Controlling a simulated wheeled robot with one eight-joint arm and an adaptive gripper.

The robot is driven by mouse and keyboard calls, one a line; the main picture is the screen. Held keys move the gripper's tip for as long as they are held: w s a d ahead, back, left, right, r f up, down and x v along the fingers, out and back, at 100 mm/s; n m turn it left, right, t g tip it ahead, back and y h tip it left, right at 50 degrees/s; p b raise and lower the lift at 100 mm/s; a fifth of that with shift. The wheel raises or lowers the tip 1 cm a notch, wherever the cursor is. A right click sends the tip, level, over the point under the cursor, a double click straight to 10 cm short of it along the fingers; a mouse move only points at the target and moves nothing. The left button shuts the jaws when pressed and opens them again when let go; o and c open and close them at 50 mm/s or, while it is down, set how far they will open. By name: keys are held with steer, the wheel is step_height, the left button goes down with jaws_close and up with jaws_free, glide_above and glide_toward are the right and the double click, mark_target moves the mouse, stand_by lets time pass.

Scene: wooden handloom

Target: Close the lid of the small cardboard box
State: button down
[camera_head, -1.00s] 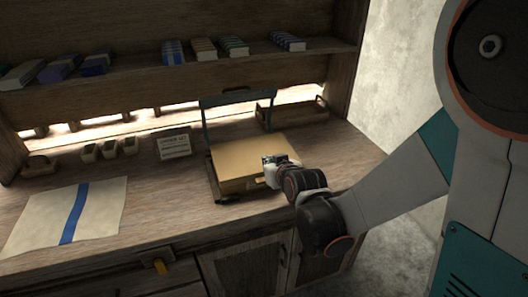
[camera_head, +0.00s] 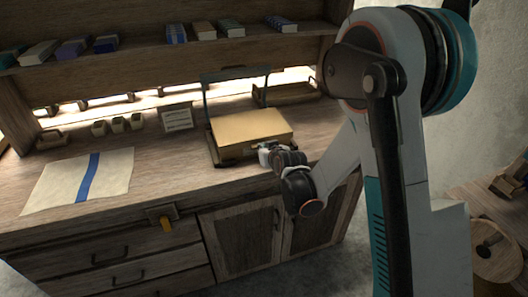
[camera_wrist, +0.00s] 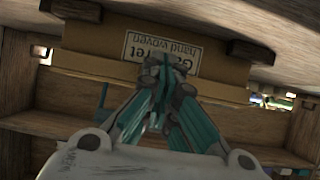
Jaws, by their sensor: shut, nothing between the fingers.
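The small cardboard box (camera_head: 249,127) sits on a dark stand with an upright frame on the bench top. Its tan top looks flat, with the lid lying down over the box. In the wrist view the box front (camera_wrist: 120,65) shows a printed label (camera_wrist: 160,52), upside down. My gripper (camera_head: 262,147) is at the front right side of the box, near its front edge. In the wrist view my gripper (camera_wrist: 160,75) has its fingers together in front of the label, with nothing between them. I cannot tell whether the fingertips touch the box.
A printed card (camera_head: 177,119) stands left of the box, with small wooden blocks (camera_head: 117,124) farther left. A cloth with a blue stripe (camera_head: 80,186) lies on the left. A wooden tray (camera_head: 286,95) stands behind the box. A shelf above holds several bundles.

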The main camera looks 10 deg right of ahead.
stand_by(0.4)
step_height(320, 180, up, 5)
steer(key=p, duration=0.3)
steer(key=s+d+f+b, duration=0.1)
steer(key=s+f+b, duration=0.2)
steer(key=s+f, duration=0.4)
steer(key=shift+s+d+f, duration=0.15)
steer(key=shift+s+d, duration=0.1)
steer(key=shift+s, duration=0.05)
